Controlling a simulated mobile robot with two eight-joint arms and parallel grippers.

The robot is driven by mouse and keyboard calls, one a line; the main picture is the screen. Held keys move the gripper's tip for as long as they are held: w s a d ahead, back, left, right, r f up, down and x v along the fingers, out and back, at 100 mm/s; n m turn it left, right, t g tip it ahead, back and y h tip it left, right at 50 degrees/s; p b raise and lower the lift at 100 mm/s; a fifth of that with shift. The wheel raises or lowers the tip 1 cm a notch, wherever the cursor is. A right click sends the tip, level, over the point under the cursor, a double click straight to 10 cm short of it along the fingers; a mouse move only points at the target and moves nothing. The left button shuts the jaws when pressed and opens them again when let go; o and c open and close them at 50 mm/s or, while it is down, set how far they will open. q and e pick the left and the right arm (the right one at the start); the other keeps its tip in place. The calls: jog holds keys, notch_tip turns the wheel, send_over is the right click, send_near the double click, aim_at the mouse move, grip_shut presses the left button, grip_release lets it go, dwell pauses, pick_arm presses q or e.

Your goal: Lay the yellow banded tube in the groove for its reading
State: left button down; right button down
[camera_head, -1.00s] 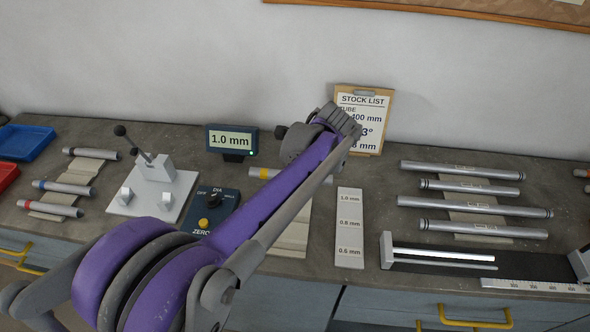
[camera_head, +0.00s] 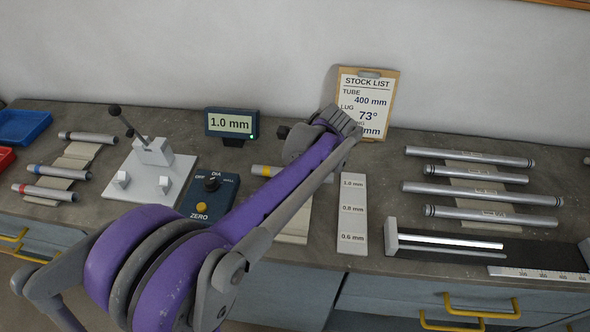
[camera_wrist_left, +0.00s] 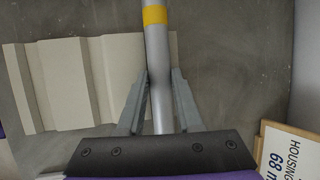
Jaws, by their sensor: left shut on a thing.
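The yellow banded tube (camera_head: 265,171) is grey with a yellow band. In the head view one end shows left of my left arm, which hides the rest. In the wrist view the tube (camera_wrist_left: 157,60) lies between the fingers of my left gripper (camera_wrist_left: 158,85), which is shut on it. The beige grooved block (camera_head: 294,231) is partly hidden under my arm. In the wrist view the block (camera_wrist_left: 60,85) is left of the tube, which passes over or beside its right edge; its height is unclear. A label strip (camera_head: 353,213) reads 1.0, 0.8 and 0.6 mm. The display (camera_head: 231,123) reads 1.0 mm.
A white lever fixture (camera_head: 150,180) and a blue dial box (camera_head: 212,192) stand left of my arm. A stock list clipboard (camera_head: 366,100) stands against the wall. Several grey tubes (camera_head: 470,157) lie on a rack at right, behind a long measuring fixture (camera_head: 450,241). More tubes lie at left.

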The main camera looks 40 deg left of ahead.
pick_arm(q)
jog(key=c, duration=0.5)
grip_release()
jog(key=shift+d+f, duration=0.1)
jog(key=shift+f, duration=0.15)
jog(key=shift+r, duration=0.1)
jog(key=v, duration=1.1)
jog(key=shift+p, duration=0.3)
